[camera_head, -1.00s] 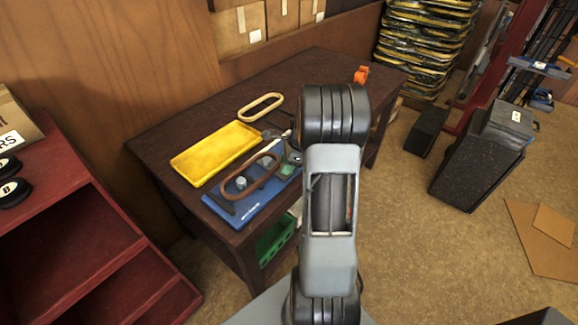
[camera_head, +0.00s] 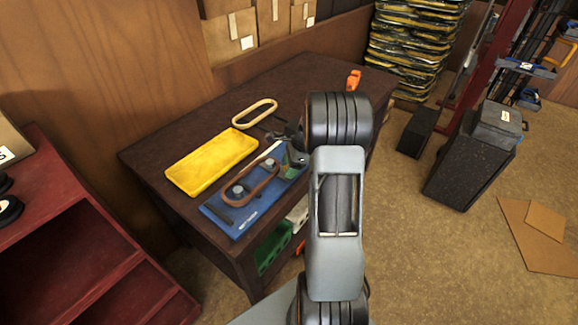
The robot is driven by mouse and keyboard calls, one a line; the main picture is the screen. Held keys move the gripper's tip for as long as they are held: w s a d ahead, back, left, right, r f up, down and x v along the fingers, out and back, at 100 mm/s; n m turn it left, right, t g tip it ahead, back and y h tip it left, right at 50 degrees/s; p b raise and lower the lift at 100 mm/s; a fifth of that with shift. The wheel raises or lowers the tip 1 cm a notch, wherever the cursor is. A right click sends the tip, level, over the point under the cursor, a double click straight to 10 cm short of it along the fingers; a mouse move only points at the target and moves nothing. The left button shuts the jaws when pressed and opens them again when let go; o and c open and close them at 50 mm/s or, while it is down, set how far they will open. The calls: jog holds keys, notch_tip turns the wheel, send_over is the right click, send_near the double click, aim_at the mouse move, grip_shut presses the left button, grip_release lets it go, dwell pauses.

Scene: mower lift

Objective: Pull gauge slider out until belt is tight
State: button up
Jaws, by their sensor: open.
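A blue gauge board (camera_head: 247,207) lies on the dark table. A reddish-brown belt (camera_head: 262,196) loops over it, around grey round posts (camera_head: 238,190). A pale strip (camera_head: 265,153) shows at the board's far edge; I cannot tell whether it is part of the slider. The slider itself is not clearly visible. My gripper (camera_head: 283,137) is at the board's right end, partly hidden behind my arm. It is open, and nothing is seen between its fingers. Whether it touches anything cannot be told.
On the dark table (camera_head: 170,160), a yellow tray (camera_head: 212,162) lies behind the board and a tan belt loop (camera_head: 255,113) farther back. An orange item (camera_head: 353,80) is at the far corner. A red shelf (camera_head: 70,215) stands left. Black speakers or boxes (camera_head: 466,165) stand right.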

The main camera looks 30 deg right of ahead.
jog(key=v, duration=1.4)
jog(key=shift+a+f, duration=0.1)
jog(key=shift+a, duration=0.05)
jog(key=s+a+n+h, duration=0.1)
jog(key=s+a+n, duration=0.4)
jog(key=a+n, duration=0.2)
jog(key=s+a+r+n+t+h, duration=0.1)
jog(key=s+a+n, duration=0.4)
jog(key=a+n, duration=0.3)
jog(key=s+a+n+t+h, duration=0.1)
jog(key=s+a+n, duration=0.3)
jog(key=a+n, duration=0.4)
jog(key=shift+s+a+r+h, duration=0.35)
jog(key=shift+s+a+h, duration=0.05)
jog(key=shift+a+h, duration=0.25)
jog(key=shift+c, duration=0.2)
